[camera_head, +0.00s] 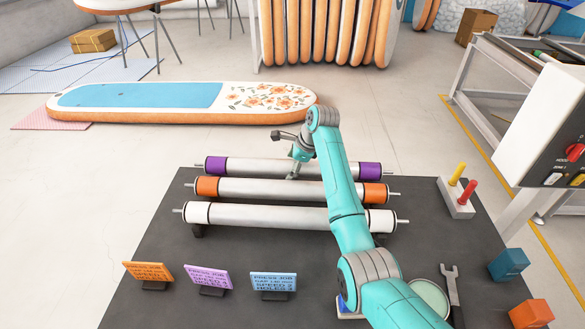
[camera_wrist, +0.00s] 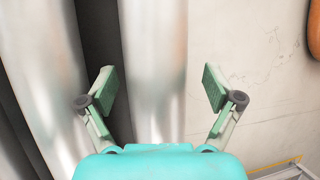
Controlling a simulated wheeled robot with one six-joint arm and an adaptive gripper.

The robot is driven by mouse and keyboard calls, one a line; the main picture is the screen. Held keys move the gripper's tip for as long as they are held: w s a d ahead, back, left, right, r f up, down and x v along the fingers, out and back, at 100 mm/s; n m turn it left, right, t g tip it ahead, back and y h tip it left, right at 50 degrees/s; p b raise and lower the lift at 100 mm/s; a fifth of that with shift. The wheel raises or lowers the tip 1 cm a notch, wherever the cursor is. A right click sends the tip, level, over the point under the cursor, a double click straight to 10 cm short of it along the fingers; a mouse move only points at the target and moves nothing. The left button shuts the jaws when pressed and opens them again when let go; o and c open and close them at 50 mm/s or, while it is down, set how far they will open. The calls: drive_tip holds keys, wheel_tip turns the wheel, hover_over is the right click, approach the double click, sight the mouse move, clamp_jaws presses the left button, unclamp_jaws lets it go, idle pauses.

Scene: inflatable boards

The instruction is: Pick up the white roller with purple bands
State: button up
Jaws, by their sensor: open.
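The white roller with purple bands (camera_head: 240,166) lies at the back of the rollers on the dark table, with a purple band near each end. My gripper (camera_head: 293,172) is over its middle in the head view, and my arm hides part of the rollers. In the wrist view my gripper (camera_wrist: 160,90) is open, with one finger on each side of a pale roller (camera_wrist: 153,55), which appears to be the purple-banded one. The fingers do not appear to touch it. Its purple ends are outside the wrist view. I cannot tell the exact height gap.
A roller with orange bands (camera_head: 250,188) and one with white bands (camera_head: 260,216) lie parallel in front. Three small signs (camera_head: 205,279) stand at the table's front. A block with yellow and red pegs (camera_head: 457,208) stands right. A paddle board (camera_head: 150,98) lies beyond the table.

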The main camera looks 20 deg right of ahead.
sight(290, 161)
drive_tip(key=shift+w+a+f, duration=0.1)
drive_tip(key=shift+f, duration=0.2)
drive_tip(key=shift+c, duration=0.3)
drive_tip(key=shift+r, duration=0.1)
clamp_jaws()
drive_tip(key=shift+r, duration=5)
